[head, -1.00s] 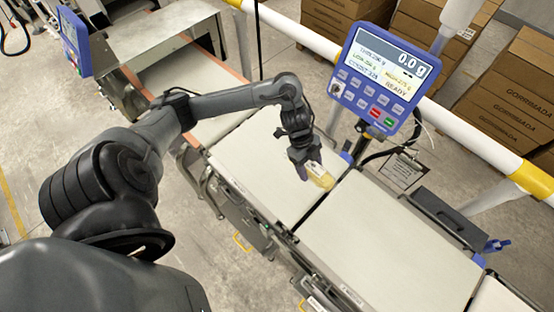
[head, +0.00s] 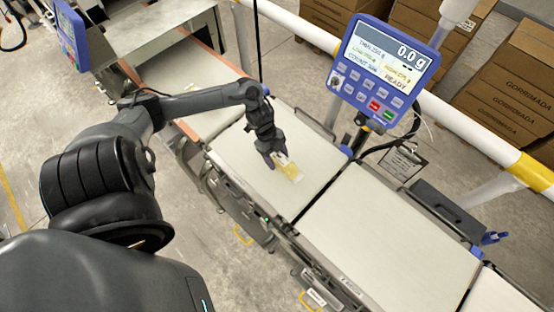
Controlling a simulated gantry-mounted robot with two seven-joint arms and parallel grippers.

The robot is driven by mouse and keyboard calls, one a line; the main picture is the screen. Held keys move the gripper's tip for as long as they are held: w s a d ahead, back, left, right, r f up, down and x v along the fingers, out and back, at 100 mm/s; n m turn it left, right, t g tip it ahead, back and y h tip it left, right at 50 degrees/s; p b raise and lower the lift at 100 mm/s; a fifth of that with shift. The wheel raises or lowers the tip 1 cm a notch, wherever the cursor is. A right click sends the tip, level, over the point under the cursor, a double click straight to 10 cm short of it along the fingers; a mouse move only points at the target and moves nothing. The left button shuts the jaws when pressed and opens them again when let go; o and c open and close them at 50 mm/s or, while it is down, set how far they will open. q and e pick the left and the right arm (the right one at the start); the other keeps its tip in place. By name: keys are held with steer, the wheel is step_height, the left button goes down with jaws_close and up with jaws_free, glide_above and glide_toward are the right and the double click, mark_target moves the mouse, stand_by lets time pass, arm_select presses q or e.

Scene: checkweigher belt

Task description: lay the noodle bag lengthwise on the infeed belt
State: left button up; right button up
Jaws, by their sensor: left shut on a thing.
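The noodle bag (head: 291,170) is a small clear and yellowish packet over the pale infeed belt (head: 314,152), in the middle of the head view. My left gripper (head: 278,162) is shut on its upper-left end, and the fingers hide that end. The bag's long side slants down to the right, roughly along the belt's run. It is at or very close to the belt surface; I cannot tell whether it touches. My right gripper is not in view.
A second pale belt (head: 390,240) follows at lower right, across a dark gap. A blue display (head: 382,70) reading 0.0 g stands behind the belts. An orange-edged conveyor (head: 188,80) joins at upper left. The infeed belt around the bag is clear.

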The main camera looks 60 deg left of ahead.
arm_select(q)
steer(key=shift+f, duration=1.1)
steer(key=shift+f, duration=0.1)
steer(key=o, duration=1.2)
steer(key=shift+o, duration=0.2)
